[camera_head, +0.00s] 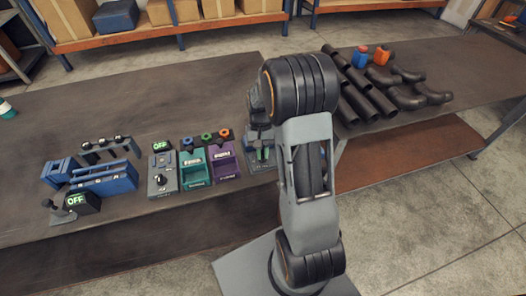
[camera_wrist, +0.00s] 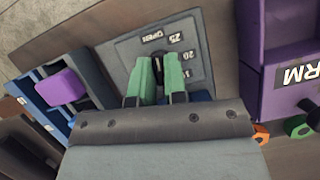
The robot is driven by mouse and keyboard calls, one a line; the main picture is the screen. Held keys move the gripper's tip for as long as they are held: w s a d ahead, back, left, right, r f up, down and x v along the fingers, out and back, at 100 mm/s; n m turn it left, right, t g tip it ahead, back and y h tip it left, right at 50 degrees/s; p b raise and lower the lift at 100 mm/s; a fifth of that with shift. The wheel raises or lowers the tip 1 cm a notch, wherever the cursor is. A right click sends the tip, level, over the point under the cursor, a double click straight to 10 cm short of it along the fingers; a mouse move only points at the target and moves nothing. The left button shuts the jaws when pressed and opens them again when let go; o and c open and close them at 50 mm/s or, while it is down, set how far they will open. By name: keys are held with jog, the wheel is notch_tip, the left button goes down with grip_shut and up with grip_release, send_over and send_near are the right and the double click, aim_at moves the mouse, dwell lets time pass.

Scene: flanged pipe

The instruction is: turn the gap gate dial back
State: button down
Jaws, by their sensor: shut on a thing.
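The gap gate dial (camera_wrist: 159,72) is a dark knob on a grey plate (camera_wrist: 128,52) marked with an open label, 25, 20 and a further number. My gripper (camera_wrist: 160,78) has green fingers, and they are closed on the dial, one on each side. The fingers hide most of the knob, so its exact setting cannot be read. In the camera_head view my gripper (camera_head: 263,154) is partly behind my arm, at the grey fixture right of the purple tray.
The purple tray (camera_wrist: 278,40) stands close to the dial's right in the wrist view, with orange and green rings (camera_wrist: 298,126) nearby. A blue fixture with a purple block (camera_wrist: 61,86) is at left. Black pipes (camera_head: 366,97) lie at the bench's back right.

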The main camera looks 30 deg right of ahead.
jog(key=shift+s+f+n+h, duration=0.1)
jog(key=shift+f+n+h, duration=0.15)
jog(key=shift+n, duration=0.65)
jog(key=c, duration=1.2)
grip_release()
jog(key=shift+o, duration=0.2)
jog(key=shift+a, duration=0.1)
jog(key=a+v, duration=0.1)
jog(key=v, duration=1.3)
jog(key=shift+d, duration=0.3)
jog(key=shift+f, duration=0.1)
